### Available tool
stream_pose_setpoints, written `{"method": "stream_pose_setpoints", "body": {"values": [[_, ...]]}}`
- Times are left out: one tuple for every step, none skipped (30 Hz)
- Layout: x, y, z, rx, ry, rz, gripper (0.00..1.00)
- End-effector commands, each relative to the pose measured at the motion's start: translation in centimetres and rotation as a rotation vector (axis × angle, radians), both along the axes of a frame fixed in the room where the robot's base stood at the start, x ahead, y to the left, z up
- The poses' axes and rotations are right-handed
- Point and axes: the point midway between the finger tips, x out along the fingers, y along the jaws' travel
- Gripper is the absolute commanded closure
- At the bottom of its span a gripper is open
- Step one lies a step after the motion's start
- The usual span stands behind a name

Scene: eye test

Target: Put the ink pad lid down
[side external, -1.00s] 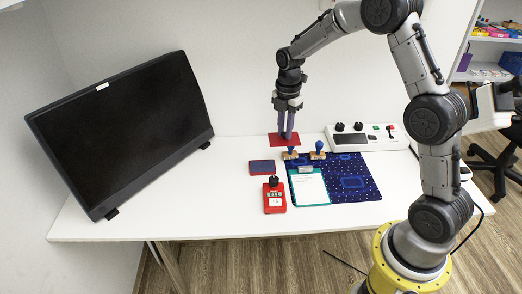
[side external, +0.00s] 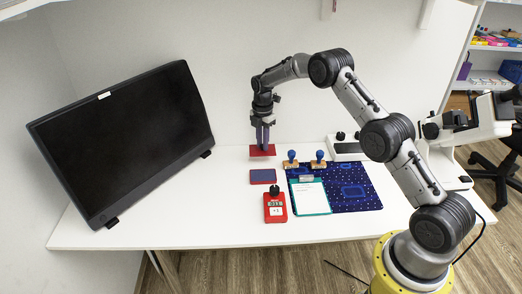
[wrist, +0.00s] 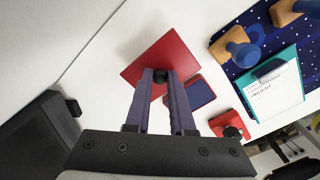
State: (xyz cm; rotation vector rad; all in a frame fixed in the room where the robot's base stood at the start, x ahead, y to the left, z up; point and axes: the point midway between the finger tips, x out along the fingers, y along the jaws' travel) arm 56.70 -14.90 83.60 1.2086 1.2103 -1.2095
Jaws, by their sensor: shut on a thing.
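My gripper (side external: 263,143) points down and is shut on the black knob (wrist: 160,76) of the flat red ink pad lid (side external: 262,153). In the wrist view, the lid (wrist: 150,58) spreads out beyond the fingertips. The ink pad (side external: 263,176), dark blue with a red rim, lies open on the white table, just in front of the lid in the side view. In the wrist view, the ink pad (wrist: 203,93) shows to the right of the fingers, partly covered. The lid seems slightly above the table, but its exact height is hard to tell.
A dark blue patterned mat (side external: 362,201) carries a teal clipboard (side external: 328,212) and two blue-handled stamps (side external: 292,157). A red device (side external: 275,214) stands in front of the ink pad. A black monitor (side external: 125,140) fills the left. Table left of the pad is clear.

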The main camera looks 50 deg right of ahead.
Motion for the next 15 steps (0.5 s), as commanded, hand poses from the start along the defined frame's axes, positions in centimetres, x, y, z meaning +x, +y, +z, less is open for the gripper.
{"method": "stream_pose_setpoints", "body": {"values": [[0.3, -0.1, -0.3, 0.0, -0.001, 0.0, 1.0], [0.4, -0.1, -0.4, 0.0, -0.001, 0.0, 1.0], [0.4, -0.1, -0.5, 0.0, -0.001, 0.0, 1.0], [0.5, -0.1, -0.6, 0.0, 0.0, 0.0, 1.0], [0.5, -0.1, -0.7, 0.0, 0.0, 0.0, 1.0], [0.7, -0.2, -0.9, 0.0, -0.001, 0.0, 1.0], [0.8, -0.2, -1.0, 0.0, -0.001, 0.0, 1.0], [1.0, -0.3, -1.3, 0.0, -0.001, 0.0, 1.0], [0.9, -0.2, -1.9, 0.001, 0.002, 0.0, 1.0], [0.9, -0.2, -2.3, 0.001, 0.003, 0.0, 1.0], [0.9, -0.2, -2.8, 0.001, 0.002, 0.0, 1.0], [0.9, -0.2, -3.4, 0.001, 0.002, 0.0, 1.0], [0.9, -0.2, -3.7, 0.0, 0.002, 0.0, 1.0], [0.9, -0.2, -4.0, 0.0, 0.001, 0.0, 1.0], [0.9, -0.2, -4.2, 0.0, 0.0, 0.0, 1.0]]}}
